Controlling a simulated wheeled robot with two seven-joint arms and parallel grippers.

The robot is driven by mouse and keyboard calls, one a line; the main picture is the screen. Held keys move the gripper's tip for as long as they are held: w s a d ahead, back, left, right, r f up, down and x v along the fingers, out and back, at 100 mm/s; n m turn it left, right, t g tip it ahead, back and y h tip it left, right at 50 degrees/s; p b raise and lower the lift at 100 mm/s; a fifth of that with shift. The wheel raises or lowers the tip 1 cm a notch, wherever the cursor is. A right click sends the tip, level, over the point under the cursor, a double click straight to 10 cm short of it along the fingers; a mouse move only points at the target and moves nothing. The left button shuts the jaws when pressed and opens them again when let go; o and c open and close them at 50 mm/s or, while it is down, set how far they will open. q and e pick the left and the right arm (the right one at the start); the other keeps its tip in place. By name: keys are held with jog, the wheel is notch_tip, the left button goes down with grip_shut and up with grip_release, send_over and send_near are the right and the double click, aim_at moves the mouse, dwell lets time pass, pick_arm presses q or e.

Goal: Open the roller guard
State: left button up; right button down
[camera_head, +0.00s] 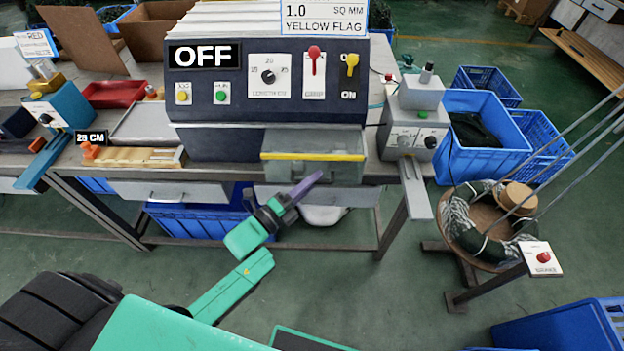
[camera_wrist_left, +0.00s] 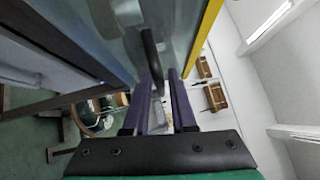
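The roller guard (camera_head: 315,170) is a grey, see-through cover with a yellow strip along its top, on the lower right front of the dark machine. It looks closed. My left gripper (camera_head: 308,185), with purple fingers, is at the guard's lower front edge. In the left wrist view my left gripper (camera_wrist_left: 164,80) has its fingers apart. A dark bar-like handle (camera_wrist_left: 150,48) on the guard runs down to the gap between the fingertips; I cannot tell whether they touch it. The guard's yellow edge (camera_wrist_left: 207,32) shows at the right. My right gripper is not in view.
The machine's panel (camera_head: 270,80) reads OFF and has a knob, buttons and two levers. A small grey unit (camera_head: 413,125) stands to its right. Blue crates (camera_head: 485,150) and a wire coil on a stand (camera_head: 470,240) are further right.

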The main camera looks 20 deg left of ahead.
pick_arm(q)
grip_shut()
dwell(1.4)
